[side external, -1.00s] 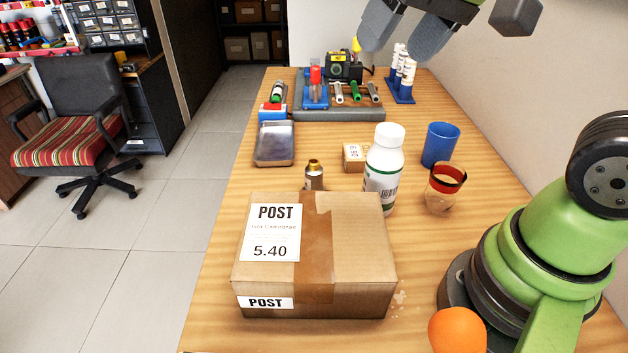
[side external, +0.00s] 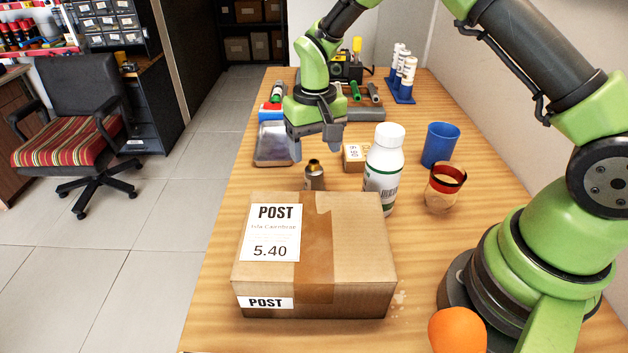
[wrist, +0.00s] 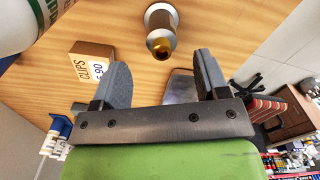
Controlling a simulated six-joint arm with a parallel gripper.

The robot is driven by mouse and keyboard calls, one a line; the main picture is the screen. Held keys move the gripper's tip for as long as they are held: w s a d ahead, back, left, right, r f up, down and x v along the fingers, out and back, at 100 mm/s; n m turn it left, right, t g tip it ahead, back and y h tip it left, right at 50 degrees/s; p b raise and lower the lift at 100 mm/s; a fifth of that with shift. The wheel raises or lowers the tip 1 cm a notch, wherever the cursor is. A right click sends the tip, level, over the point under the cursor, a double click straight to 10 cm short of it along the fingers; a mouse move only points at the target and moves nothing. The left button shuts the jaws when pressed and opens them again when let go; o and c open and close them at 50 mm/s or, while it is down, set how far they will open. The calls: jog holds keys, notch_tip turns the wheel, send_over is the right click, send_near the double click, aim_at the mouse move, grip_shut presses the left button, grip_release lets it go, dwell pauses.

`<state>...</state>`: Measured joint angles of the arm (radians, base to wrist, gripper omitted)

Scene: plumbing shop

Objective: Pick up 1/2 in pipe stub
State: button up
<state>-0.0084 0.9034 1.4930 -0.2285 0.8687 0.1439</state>
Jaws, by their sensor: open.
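A small metal piece with a brass-coloured top (side external: 314,175) stands upright on the table behind the parcel; no size mark on it is legible. It also shows in the wrist view (wrist: 160,30), upright just beyond my fingertips. My gripper (side external: 317,148) is open and empty, pointing down above and slightly behind this piece. In the wrist view my gripper (wrist: 161,68) has its fingers spread wide, with the piece lined up between them but apart from both. Short tubes (side external: 374,91) lie in the rack at the back, partly hidden by my arm; which is 1/2 in I cannot tell.
A large parcel (side external: 345,235) stands in front of the metal piece. A white bottle (side external: 386,165) and a small clips box (side external: 355,156) stand close on the right. A blue cup (side external: 440,145) and a glass jar (side external: 445,190) are farther right. A grey tray (side external: 268,150) lies behind left.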

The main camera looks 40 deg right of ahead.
aim_at(314, 162)
notch_tip(314, 162, down, 7)
jog(key=shift+a+r, duration=0.1)
jog(key=shift+r, duration=0.05)
jog(key=shift+w, duration=0.1)
grip_shut()
jog(key=shift+r, duration=0.1)
